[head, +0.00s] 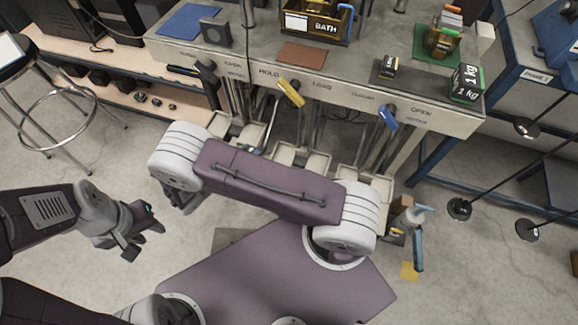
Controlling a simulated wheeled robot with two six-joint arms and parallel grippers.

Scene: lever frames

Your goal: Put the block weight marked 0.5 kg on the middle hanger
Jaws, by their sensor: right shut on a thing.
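The middle hanger (287,157), a pale tray on rods below the bench edge, is partly covered by my right arm. A larger black block (467,83) marked 1 kg stands at the bench's right corner. No 0.5 kg mark is readable. My left gripper (143,240) is at the left over the floor, open and empty, away from the bench. My right gripper is hidden, apparently under its own large purple arm link, so what it holds does not show.
The bench front carries a black lever (206,84), a yellow lever (290,92) and a blue lever (388,117). A box marked BATH (315,24) stands at the back. A stool (50,115) is at left. Black discs on rods (460,208) are at right.

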